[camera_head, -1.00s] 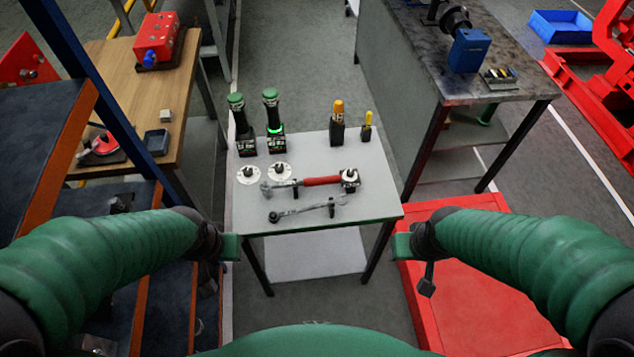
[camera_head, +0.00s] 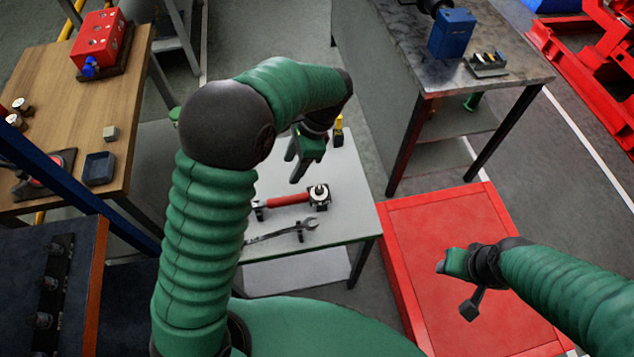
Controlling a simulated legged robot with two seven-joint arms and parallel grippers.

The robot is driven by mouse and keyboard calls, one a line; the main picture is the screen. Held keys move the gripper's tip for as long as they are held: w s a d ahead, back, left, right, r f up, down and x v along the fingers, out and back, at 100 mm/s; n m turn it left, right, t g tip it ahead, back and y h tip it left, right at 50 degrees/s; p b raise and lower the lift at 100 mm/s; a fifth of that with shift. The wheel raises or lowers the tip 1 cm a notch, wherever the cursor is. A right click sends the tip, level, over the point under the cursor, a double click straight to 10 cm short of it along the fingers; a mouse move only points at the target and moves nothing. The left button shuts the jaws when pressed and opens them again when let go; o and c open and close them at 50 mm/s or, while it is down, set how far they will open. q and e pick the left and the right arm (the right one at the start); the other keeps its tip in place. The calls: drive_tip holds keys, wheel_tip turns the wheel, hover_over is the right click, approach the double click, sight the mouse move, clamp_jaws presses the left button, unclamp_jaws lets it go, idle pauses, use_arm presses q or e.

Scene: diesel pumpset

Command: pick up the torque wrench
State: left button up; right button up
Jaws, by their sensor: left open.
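The torque wrench, which I take to be the red-handled tool (camera_head: 290,199), lies across the small grey table (camera_head: 352,213). Its right end is at a round metal fitting. An open-end wrench (camera_head: 285,232) lies in front of it. My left gripper (camera_head: 295,169) is open and points down above the table, just behind the red handle in the picture, apart from it. Nothing shows between its fingers. My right gripper (camera_head: 448,264) is above the red platform, right of the table. I cannot tell whether its jaws are open.
My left arm hides the table's left and back left parts. A yellow-topped tool (camera_head: 339,130) stands at the table's back. A wooden bench (camera_head: 115,130) is at the left, a metal workbench (camera_head: 408,70) at the back right. The red platform (camera_head: 420,235) adjoins on the right.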

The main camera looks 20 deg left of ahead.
use_arm(q)
approach(274, 200)
drive_tip(key=x, duration=0.2)
drive_tip(key=w+x, duration=0.1)
drive_tip(key=x, duration=0.2)
drive_tip(key=shift+a, duration=0.15)
drive_tip(key=shift+f, duration=0.35)
drive_tip(key=s+f, duration=0.1)
drive_tip(key=f, duration=0.1)
drive_tip(key=s+a+f, duration=0.1)
drive_tip(key=f, duration=0.1)
drive_tip(key=shift+s+p, duration=0.2)
drive_tip(key=shift+p, duration=0.1)
drive_tip(key=shift+w+a+f, duration=0.15)
drive_tip(key=shift+a+f, duration=0.1)
drive_tip(key=shift+a, duration=0.05)
drive_tip(key=shift+c, duration=0.4)
drive_tip(key=shift+d+r, duration=0.1)
drive_tip(key=c, duration=0.7)
clamp_jaws()
use_arm(e)
drive_tip(key=shift+s+r, duration=0.55)
drive_tip(key=shift+s, duration=0.15)
